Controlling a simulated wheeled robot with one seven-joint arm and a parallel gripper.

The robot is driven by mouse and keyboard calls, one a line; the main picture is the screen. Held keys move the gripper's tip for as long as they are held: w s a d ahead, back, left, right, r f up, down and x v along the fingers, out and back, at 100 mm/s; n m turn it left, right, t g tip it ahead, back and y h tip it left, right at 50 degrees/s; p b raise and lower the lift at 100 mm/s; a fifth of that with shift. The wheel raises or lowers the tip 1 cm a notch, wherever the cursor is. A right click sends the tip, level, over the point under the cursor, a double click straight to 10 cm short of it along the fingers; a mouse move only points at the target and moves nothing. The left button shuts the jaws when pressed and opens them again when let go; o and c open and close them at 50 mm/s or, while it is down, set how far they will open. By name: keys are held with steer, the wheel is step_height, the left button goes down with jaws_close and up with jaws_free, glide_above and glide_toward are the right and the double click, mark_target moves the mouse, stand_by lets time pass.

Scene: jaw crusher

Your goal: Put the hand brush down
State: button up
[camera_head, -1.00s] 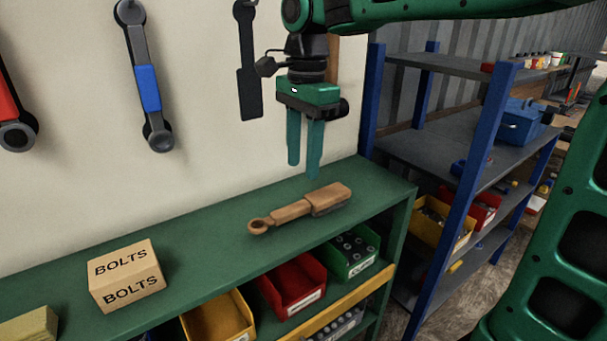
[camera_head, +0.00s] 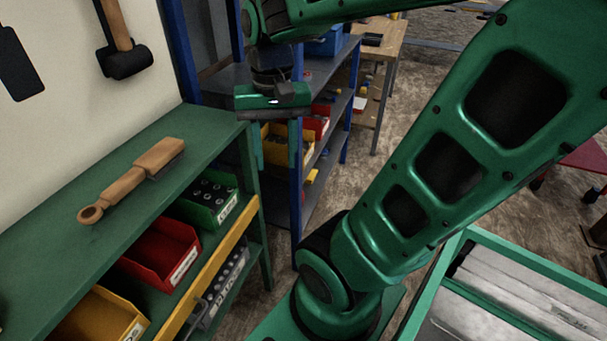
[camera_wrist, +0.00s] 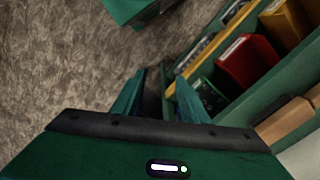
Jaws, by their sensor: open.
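The wooden hand brush (camera_head: 132,180) lies flat on the green shelf top (camera_head: 60,218), its ringed handle end toward the lower left. Part of it also shows at the right edge of the wrist view (camera_wrist: 285,120). My gripper (camera_head: 276,165) is open and empty, with its fingers pointing down. In the head view it is to the right of the shelf's end, apart from the brush. In the wrist view my fingers (camera_wrist: 158,92) are spread over the floor and the shelf's edge, with nothing between them.
Below the shelf top sit a yellow bin (camera_head: 100,318), a red bin (camera_head: 160,254) and a green bin (camera_head: 208,200). A blue-posted rack (camera_head: 176,45) stands behind my gripper. A hammer (camera_head: 122,45) hangs on the wall. Open floor (camera_head: 410,100) lies to the right.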

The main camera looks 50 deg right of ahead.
steer(key=s+d+f+n, duration=0.1)
steer(key=s+d+f, duration=0.1)
steer(key=s+f, duration=0.2)
steer(key=shift+s+d+n, duration=0.3)
steer(key=shift+s+n, duration=0.1)
steer(key=shift+s, duration=0.85)
steer(key=shift+w, duration=0.15)
steer(key=shift+w+f, duration=0.25)
steer(key=shift+w, duration=0.2)
steer(key=shift+o, duration=0.5)
